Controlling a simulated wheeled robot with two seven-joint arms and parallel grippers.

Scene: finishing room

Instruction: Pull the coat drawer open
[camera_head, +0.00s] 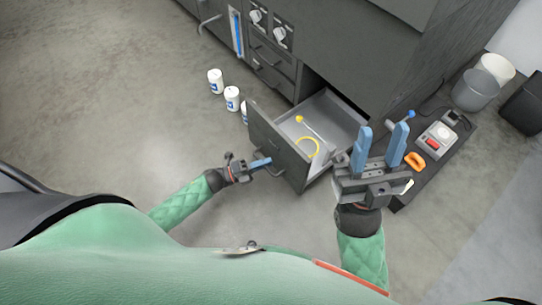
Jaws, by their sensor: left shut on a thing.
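The coat drawer (272,138) is a dark grey drawer pulled well out of the cabinet, its light grey inside showing. In it lie a yellow curved thing (310,142) and a thin rod with a yellow knob (299,119). My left gripper (264,163) is at the outer face of the drawer front, shut on its handle (273,171), which it partly hides. My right gripper (384,142) has its blue fingers spread and empty. It is raised to the right of the drawer and hides part of what lies behind.
White cans (232,98) stand on the floor left of the drawer. The dark cabinet (340,50) fills the back. A dark mat or board at right bears a device with a red button (433,143) and an orange thing (414,161). Floor at left is clear.

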